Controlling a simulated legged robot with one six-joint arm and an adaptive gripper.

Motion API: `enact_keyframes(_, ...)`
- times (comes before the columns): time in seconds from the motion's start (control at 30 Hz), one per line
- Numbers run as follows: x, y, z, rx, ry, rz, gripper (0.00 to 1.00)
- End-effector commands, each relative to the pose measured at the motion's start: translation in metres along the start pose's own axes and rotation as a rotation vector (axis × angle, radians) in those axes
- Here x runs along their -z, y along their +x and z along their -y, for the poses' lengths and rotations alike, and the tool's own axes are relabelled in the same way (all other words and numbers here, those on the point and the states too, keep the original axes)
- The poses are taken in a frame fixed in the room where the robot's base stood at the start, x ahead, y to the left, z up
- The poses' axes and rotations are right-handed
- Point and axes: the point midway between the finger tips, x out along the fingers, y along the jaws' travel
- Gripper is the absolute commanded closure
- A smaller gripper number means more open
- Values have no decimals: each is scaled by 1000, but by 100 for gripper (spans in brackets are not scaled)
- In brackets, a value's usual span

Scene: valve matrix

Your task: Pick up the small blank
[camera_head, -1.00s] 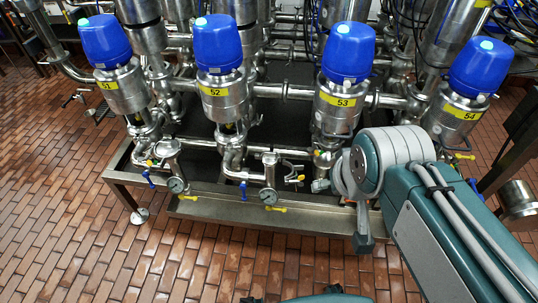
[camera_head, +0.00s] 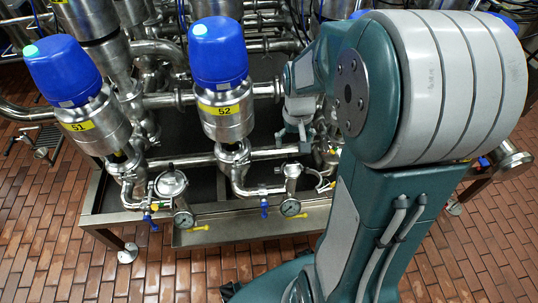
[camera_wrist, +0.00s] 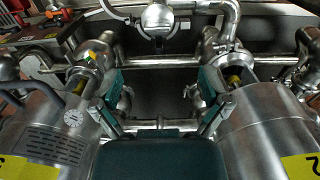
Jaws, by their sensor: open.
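I cannot pick out the small blank for certain in either view. A round steel fitting (camera_wrist: 157,18) with a ring-shaped frame around it shows at the top middle of the wrist view, and I cannot tell whether it is the blank. My gripper (camera_wrist: 161,84) is open and empty in the wrist view, with one teal finger on each side and a dark gap between them. In the head view my gripper (camera_head: 298,128) hangs just right of valve 52, in front of the pipes. My upper arm hides the area to the right.
Blue-capped valve 51 (camera_head: 66,72) and valve 52 (camera_head: 219,52) stand over a steel tray frame (camera_head: 215,229). Pressure gauges (camera_head: 184,220) and small taps sit low on the pipes. Steel valve bodies (camera_wrist: 262,138) flank my gripper closely. The brick floor in front is clear.

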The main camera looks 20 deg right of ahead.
Motion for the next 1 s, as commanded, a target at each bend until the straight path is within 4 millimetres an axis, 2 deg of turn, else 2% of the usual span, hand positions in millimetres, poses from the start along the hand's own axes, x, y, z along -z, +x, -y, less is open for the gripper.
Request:
enact_keyframes(0.13,2,15,-5,4,4,9,4)
enact_keyframes(0.3,1,44,-3,2,4,10,4)
enact_keyframes(0.57,0,66,3,-4,2,6,4)
enact_keyframes(0.8,2,102,3,-2,3,7,4)
enact_keyframes(1.0,3,110,1,-1,3,4,4)
